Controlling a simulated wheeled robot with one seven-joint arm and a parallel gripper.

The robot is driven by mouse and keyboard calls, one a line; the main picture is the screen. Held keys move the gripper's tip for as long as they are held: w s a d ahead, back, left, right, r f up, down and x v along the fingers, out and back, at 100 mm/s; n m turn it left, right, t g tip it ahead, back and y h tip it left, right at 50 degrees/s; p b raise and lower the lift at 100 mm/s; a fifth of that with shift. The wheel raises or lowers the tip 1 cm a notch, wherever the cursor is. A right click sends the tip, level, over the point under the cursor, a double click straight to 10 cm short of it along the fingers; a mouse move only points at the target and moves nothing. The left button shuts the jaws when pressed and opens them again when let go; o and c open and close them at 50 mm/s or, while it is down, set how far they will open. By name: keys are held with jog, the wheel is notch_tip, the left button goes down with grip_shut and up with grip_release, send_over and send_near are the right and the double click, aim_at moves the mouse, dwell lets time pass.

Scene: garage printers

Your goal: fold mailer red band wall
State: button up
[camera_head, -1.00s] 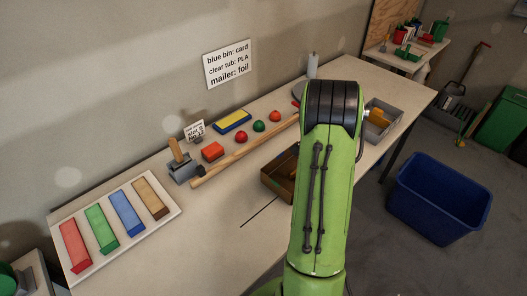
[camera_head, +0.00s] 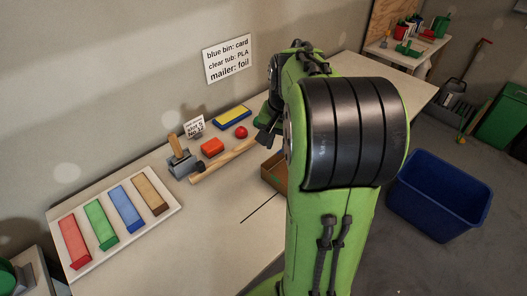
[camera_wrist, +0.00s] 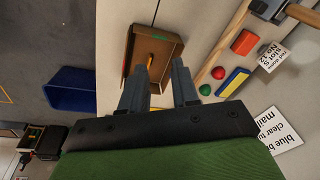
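The mailer is a brown open box on the bench. In the wrist view, the mailer (camera_wrist: 172,48) shows upright walls, a red strip along its left wall (camera_wrist: 129,50), a small green mark, and a thin orange piece inside. In the head view, only the left part of the mailer (camera_head: 270,172) shows; my arm hides the rest. My gripper (camera_wrist: 158,82) is open in the wrist view, its two fingers apart with nothing between them, near the mailer's lower end. In the head view my gripper (camera_head: 265,137) is partly visible above the bench, near the wooden rod.
A wooden rod (camera_head: 225,160) lies behind the mailer. A red block (camera_head: 212,147), a blue-yellow block (camera_head: 232,118) and a red ball (camera_head: 241,132) lie beyond it. A tray of coloured strips (camera_head: 175,203) is at left. A blue bin (camera_head: 440,200) stands on the floor.

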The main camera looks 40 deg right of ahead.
jog(key=s+a+r+n, duration=0.1)
jog(key=a+r+n, duration=0.1)
jog(key=a, duration=0.4)
jog(key=shift+s+n+t, duration=0.3)
jog(key=shift+s+t, duration=0.05)
jog(key=shift+t, duration=0.05)
jog(key=s+d+f+m+g+b, duration=0.1)
jog(key=d+f+m, duration=0.35)
jog(key=d, duration=0.55)
jog(key=s+d+f+m+g, duration=0.1)
jog(key=d+f+m, duration=0.35)
jog(key=d, duration=0.65)
jog(key=shift+n+y, duration=0.3)
jog(key=shift+n, duration=0.2)
jog(key=f+b, duration=0.1)
jog(key=f, duration=0.4)
jog(key=w+f+b, duration=0.1)
jog(key=f, duration=0.4)
jog(key=a+f, duration=0.1)
jog(key=f, duration=0.5)
jog(key=shift+w+b, duration=0.35)
jog(key=shift+b, duration=0.05)
jog(key=shift+c, duration=0.4)
grip_shut()
